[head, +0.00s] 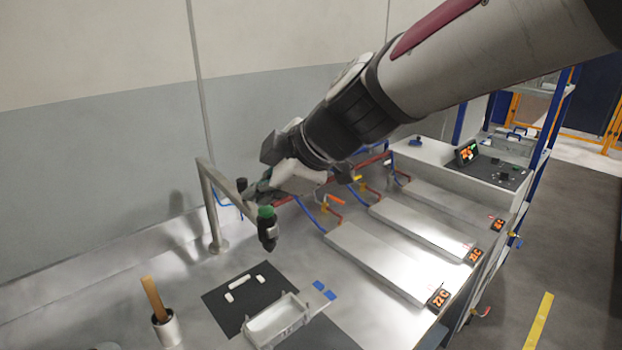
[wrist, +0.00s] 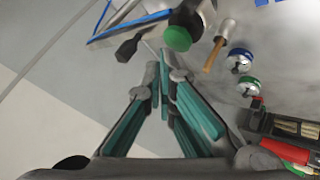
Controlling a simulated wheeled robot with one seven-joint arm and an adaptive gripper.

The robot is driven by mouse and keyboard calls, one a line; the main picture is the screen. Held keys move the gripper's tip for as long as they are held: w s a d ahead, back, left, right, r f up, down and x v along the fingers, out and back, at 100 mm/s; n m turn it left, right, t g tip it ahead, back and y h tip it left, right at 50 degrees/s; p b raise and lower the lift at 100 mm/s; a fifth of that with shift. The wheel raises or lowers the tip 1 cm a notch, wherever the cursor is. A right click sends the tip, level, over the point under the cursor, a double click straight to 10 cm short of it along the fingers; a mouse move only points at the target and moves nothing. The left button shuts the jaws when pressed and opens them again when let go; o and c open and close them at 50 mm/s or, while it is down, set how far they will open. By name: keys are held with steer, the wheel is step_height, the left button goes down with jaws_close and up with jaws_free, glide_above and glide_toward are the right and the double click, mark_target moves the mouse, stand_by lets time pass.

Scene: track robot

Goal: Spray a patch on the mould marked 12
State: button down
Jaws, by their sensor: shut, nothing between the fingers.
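Several flat grey moulds lie side by side on the bench: a near one (head: 375,262), a middle one (head: 425,228) and a far one (head: 465,205). Each has a black tag with orange digits at its right end: near tag (head: 439,298), middle tag (head: 474,256), far tag (head: 497,224). I cannot read the digits surely. My gripper (head: 258,193) is shut and empty, above the bench left of the moulds; its teal-padded fingers meet in the wrist view (wrist: 160,65). A dark, green-capped tool (head: 267,228), possibly the sprayer, is by the bent metal post; its green cap (wrist: 178,39) lies beyond my fingertips.
The bent metal post (head: 211,208) rises near the wall. A cup with a wooden-handled tool (head: 165,325) stands at front left. A white tray (head: 278,320) sits by a black mat (head: 225,300). Red and blue hoses run behind the moulds.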

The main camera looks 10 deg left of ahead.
mark_target(264, 211)
steer(key=shift+f+b, duration=0.5)
steer(key=shift+b, duration=0.35)
stand_by(0.3)
steer(key=shift+r, duration=0.5)
steer(key=shift+r+p, duration=0.8)
steer(key=shift+r, duration=2.2)
